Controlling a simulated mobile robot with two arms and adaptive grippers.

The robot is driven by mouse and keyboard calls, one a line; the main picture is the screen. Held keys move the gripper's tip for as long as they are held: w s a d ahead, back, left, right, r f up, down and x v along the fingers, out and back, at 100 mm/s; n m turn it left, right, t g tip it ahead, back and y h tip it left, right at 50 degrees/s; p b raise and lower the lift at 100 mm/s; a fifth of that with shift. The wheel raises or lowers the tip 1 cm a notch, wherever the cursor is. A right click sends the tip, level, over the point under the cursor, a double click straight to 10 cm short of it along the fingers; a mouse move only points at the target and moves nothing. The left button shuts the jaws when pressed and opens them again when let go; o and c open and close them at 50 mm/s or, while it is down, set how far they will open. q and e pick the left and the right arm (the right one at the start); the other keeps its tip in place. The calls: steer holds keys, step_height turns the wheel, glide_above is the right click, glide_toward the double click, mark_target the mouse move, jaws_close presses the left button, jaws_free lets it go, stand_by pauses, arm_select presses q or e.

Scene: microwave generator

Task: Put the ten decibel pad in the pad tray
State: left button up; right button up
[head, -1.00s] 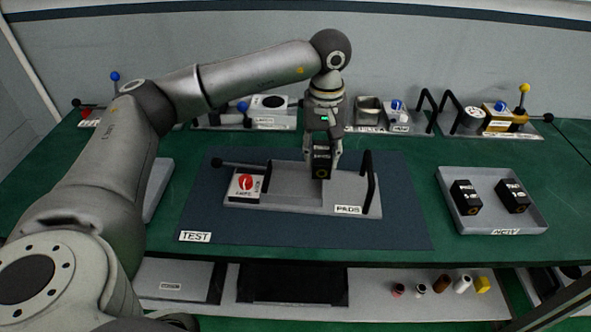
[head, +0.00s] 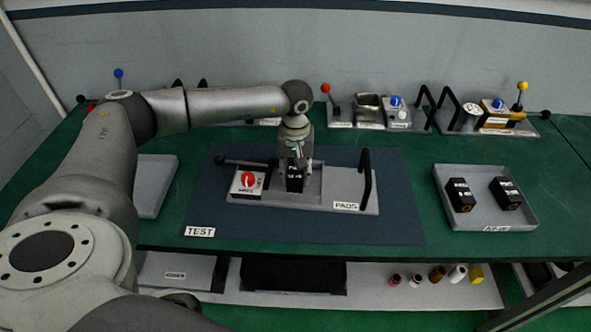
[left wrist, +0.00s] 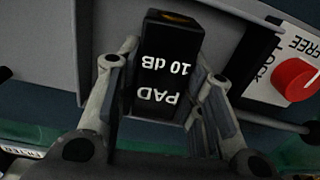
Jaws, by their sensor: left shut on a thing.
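The ten decibel pad is a black block (head: 295,182) with white lettering; in the left wrist view (left wrist: 165,70) it reads "PAD 10 dB". My left gripper (head: 294,174) is shut on it, one finger on each side, pointing down. The grey pad tray (head: 335,181), labelled "PADS", lies on the dark blue mat. The pad is over or within the tray's left part, just right of the white lock block with a red knob (head: 247,181). I cannot tell whether the pad touches the tray floor. My right gripper is not in view.
A black handle (head: 366,178) rises at the tray's right end, and a black-knobbed lever (head: 219,160) sticks out at the left. A grey tray (head: 486,217) at right holds two black blocks. Devices line the back edge. The mat's front is clear.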

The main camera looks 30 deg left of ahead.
mark_target(295, 171)
arm_select(q)
steer(key=shift+f, duration=0.15)
steer(key=o, duration=0.9)
steer(key=shift+o, duration=1.2)
steer(key=shift+r, duration=0.35)
step_height(295, 171, up, 10)
steer(key=b, duration=0.3)
steer(key=shift+r, duration=0.9)
